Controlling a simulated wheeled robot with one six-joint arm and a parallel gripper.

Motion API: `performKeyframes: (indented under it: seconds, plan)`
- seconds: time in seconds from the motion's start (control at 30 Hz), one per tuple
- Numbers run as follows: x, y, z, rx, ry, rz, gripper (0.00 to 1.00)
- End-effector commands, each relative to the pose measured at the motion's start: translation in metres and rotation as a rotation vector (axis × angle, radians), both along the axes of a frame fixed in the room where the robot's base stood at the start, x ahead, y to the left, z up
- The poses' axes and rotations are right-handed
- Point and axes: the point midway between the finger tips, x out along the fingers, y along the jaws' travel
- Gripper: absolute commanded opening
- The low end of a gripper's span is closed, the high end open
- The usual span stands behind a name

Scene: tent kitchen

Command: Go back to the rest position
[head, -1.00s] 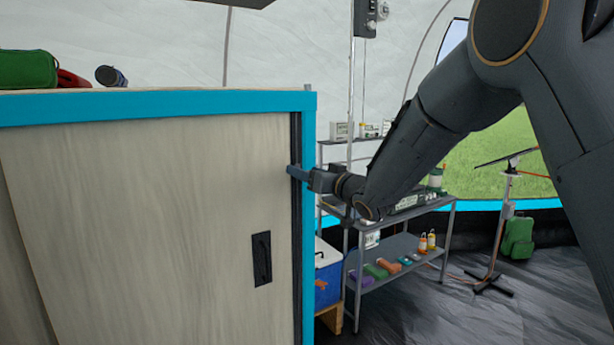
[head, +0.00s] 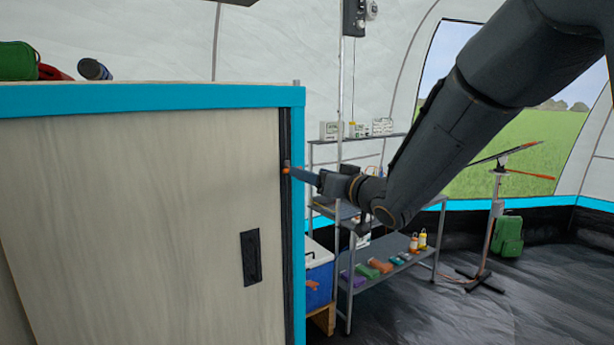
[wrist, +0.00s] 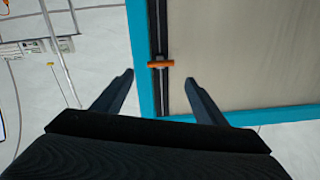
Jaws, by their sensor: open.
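My gripper (head: 302,176) is at the right edge of a wooden cabinet with a teal frame (head: 150,98). In the wrist view my gripper (wrist: 160,79) is open, with its two fingers wide apart and nothing between them. A small orange piece (wrist: 160,64) sits on the dark strip along the cabinet's edge, ahead of the gap between the fingers. It also shows in the head view (head: 286,170), close to the fingertips. The pale sliding door (head: 140,200) with a black recessed handle (head: 251,257) covers the visible cabinet front.
A metal shelf unit (head: 345,290) with several small items stands behind my arm. A blue cooler (head: 319,285) stands beside the cabinet. A tripod stand (head: 487,240) and a green backpack (head: 508,236) are farther right. The dark floor at lower right is clear.

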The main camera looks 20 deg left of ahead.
Motion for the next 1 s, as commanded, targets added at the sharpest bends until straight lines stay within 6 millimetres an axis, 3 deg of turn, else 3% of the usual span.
performKeyframes:
  seconds: [0.33,0.47,0.57,0.63,0.77,0.87,1.0]
  plan:
    - [-0.001,-0.002,0.000,-0.002,0.001,-0.002,0.66]
    - [0.005,-0.021,-0.012,-0.039,0.028,-0.057,0.66]
    - [0.013,-0.061,-0.037,-0.117,0.087,-0.162,0.66]
    - [0.014,-0.099,-0.063,-0.193,0.151,-0.254,0.66]
    - [0.001,-0.173,-0.113,-0.339,0.300,-0.407,0.66]
    - [-0.024,-0.227,-0.150,-0.444,0.430,-0.499,0.66]
    - [-0.079,-0.291,-0.198,-0.577,0.635,-0.587,0.66]
